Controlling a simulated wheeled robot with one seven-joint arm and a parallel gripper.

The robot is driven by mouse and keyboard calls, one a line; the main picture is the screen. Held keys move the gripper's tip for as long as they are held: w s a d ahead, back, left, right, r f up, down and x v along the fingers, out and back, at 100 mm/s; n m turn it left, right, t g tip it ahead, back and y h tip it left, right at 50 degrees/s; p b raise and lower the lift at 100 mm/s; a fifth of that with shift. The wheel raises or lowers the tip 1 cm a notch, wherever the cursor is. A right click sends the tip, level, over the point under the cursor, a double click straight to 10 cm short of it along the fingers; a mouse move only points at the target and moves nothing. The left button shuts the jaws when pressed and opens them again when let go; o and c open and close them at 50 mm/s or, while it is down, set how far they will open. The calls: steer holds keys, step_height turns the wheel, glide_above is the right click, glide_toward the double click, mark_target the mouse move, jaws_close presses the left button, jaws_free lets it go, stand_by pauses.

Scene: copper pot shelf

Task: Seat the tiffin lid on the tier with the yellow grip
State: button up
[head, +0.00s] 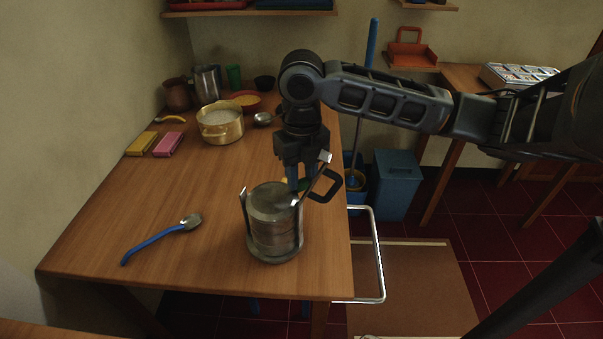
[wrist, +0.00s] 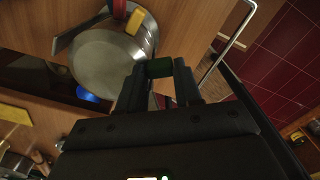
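The round metal tiffin stack (head: 273,230) stands upright near the table's front right corner. Its round metal top (head: 270,200) also shows in the wrist view (wrist: 108,58); I cannot tell whether this is the lid or an open tier. The yellow grip (wrist: 136,21) and a red grip (wrist: 119,8) stick out at the rim, away from my gripper. My gripper (head: 293,186) points down at the stack's back right edge. What the green grip belongs to is partly hidden.
A black loop handle (head: 324,186) is beside my gripper. A blue-handled spoon (head: 165,236) lies left of the stack. A brass pot (head: 220,124), bowls and cups stand at the back. A metal rail (head: 378,260) borders the table's right side. The table's middle is clear.

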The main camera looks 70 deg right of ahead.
steer(key=o, duration=0.5)
steer(key=shift+r, duration=3.95)
